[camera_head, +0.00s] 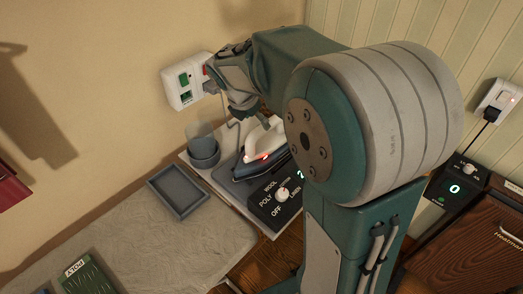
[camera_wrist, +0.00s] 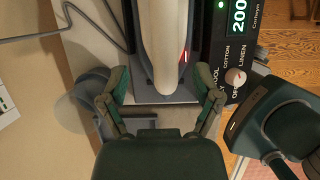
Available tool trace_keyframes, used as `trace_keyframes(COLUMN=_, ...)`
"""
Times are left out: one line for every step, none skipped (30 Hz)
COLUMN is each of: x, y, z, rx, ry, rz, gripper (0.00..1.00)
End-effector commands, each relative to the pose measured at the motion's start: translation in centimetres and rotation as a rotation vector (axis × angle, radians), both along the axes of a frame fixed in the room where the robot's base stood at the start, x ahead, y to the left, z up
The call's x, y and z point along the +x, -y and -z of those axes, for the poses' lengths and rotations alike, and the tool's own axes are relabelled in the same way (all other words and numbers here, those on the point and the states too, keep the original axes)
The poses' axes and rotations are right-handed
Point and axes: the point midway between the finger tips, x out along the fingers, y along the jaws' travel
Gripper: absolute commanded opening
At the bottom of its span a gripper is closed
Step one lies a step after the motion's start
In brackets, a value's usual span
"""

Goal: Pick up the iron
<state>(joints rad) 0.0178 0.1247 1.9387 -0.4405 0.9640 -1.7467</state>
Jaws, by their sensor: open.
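The iron (camera_head: 262,143) has a white handle and body over a dark base, with a small red light. It sits on the stand beside the dark control box (camera_head: 274,203), partly hidden by my arm in the head view. In the wrist view its long white handle (camera_wrist: 165,45) runs down the middle of the picture. My gripper (camera_head: 243,108) is above the iron and open. In the wrist view my fingers (camera_wrist: 161,82) are spread either side of the handle's near end, with gaps on both sides. I cannot tell their height above it.
A grey cup (camera_head: 204,152) stands left of the iron, with a grey tray (camera_head: 178,192) further left. The control box in the wrist view (camera_wrist: 243,30) reads 200. A cord (camera_wrist: 95,20) runs nearby.

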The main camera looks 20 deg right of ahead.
Motion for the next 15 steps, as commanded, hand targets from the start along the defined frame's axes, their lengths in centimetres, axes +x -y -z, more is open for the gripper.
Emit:
trace_keyframes(x=0.0, y=0.3, z=0.3, rx=0.001, ry=-0.001, rz=0.003, gripper=0.81)
trace_keyframes(x=0.0, y=0.4, z=0.5, rx=0.001, ry=-0.001, rz=0.003, gripper=0.81)
trace_keyframes(x=0.1, y=0.6, z=0.9, rx=0.002, ry=-0.001, rz=0.004, gripper=0.81)
trace_keyframes(x=0.1, y=0.8, z=1.3, rx=0.002, ry=-0.001, rz=0.004, gripper=0.81)
trace_keyframes(x=0.1, y=0.9, z=1.7, rx=0.001, ry=-0.003, rz=0.004, gripper=0.81)
trace_keyframes(x=0.2, y=1.1, z=2.4, rx=0.001, ry=-0.003, rz=0.003, gripper=0.81)
trace_keyframes(x=0.3, y=1.3, z=2.8, rx=-0.001, ry=-0.004, rz=0.004, gripper=0.81)
trace_keyframes(x=0.3, y=1.5, z=3.2, rx=-0.001, ry=-0.004, rz=0.004, gripper=0.81)
trace_keyframes(x=0.4, y=1.6, z=3.7, rx=-0.001, ry=-0.002, rz=0.003, gripper=0.81)
trace_keyframes(x=0.5, y=1.8, z=4.1, rx=-0.002, ry=-0.002, rz=0.003, gripper=0.81)
trace_keyframes(x=0.5, y=1.8, z=4.3, rx=-0.002, ry=-0.001, rz=0.003, gripper=0.81)
trace_keyframes(x=0.6, y=1.9, z=4.6, rx=-0.001, ry=-0.001, rz=0.003, gripper=0.81)
trace_keyframes(x=0.6, y=1.9, z=4.7, rx=-0.002, ry=0.001, rz=0.002, gripper=0.81)
trace_keyframes(x=0.6, y=2.0, z=4.8, rx=-0.002, ry=0.001, rz=0.002, gripper=0.81)
trace_keyframes(x=0.6, y=2.0, z=4.9, rx=-0.002, ry=0.001, rz=0.002, gripper=0.81)
